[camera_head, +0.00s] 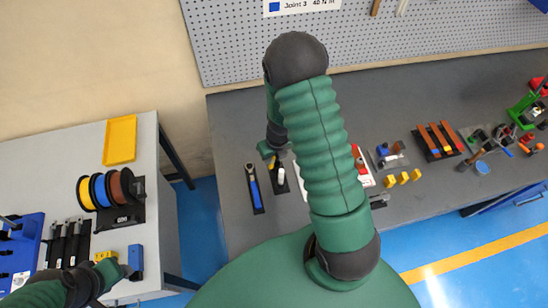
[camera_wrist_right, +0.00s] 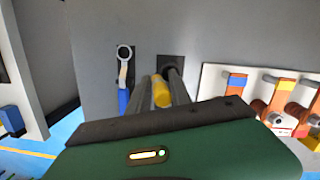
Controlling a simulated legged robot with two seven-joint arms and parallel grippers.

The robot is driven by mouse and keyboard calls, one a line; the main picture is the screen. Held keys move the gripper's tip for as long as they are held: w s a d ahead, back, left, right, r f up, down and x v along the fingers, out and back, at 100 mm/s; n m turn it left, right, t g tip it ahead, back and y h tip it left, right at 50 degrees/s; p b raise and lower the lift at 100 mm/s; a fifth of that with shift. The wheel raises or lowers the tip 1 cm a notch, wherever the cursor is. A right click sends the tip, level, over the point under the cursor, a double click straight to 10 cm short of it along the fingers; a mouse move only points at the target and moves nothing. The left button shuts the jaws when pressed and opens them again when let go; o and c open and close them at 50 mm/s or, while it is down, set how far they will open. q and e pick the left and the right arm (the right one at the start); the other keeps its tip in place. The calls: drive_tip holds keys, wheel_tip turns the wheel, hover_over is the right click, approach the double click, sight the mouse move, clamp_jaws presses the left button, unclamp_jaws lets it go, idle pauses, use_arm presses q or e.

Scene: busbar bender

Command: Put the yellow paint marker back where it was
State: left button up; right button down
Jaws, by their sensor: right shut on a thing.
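The yellow paint marker (camera_wrist_right: 161,92) is between the two fingers of my right gripper (camera_wrist_right: 168,85), which is shut on it. In the head view, my right gripper (camera_head: 273,152) is over the grey bench, and a small yellow bit of the marker (camera_head: 271,163) shows below it. A dark holder (camera_wrist_right: 170,64) lies just beyond the fingers in the wrist view; in the head view this dark strip (camera_head: 278,187) has a white piece on it. Whether the marker touches it, I cannot tell. My left gripper (camera_head: 112,264) is low at the left, by a yellow block and a blue block; its jaws are unclear.
A blue-handled wrench (camera_head: 254,190) lies on its dark strip to the left of the holder. A white board with red and orange parts (camera_wrist_right: 270,92) is to the right. The left table has a yellow tray (camera_head: 120,139) and a spool rack (camera_head: 118,210). A pegboard stands behind.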

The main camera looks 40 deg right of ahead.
drive_tip(key=c, duration=1.5)
unclamp_jaws()
drive_tip(key=shift+s+d+f, duration=0.1)
drive_tip(key=shift+s+d, duration=0.1)
drive_tip(key=shift+d, duration=0.35)
drive_tip(key=shift+s+d+f, duration=0.1)
drive_tip(key=shift+s+d, duration=0.05)
drive_tip(key=shift+d, duration=0.35)
drive_tip(key=shift+o, duration=0.7)
drive_tip(key=shift+d+f, duration=0.1)
drive_tip(key=shift+d, duration=0.1)
use_arm(q)
drive_tip(key=shift+w+d, duration=0.2)
drive_tip(key=shift+d, duration=0.25)
use_arm(e)
drive_tip(key=shift+w+a, duration=0.25)
drive_tip(key=shift+a, duration=0.3)
use_arm(q)
drive_tip(key=shift+d, duration=0.2)
use_arm(e)
drive_tip(key=shift+d, duration=0.15)
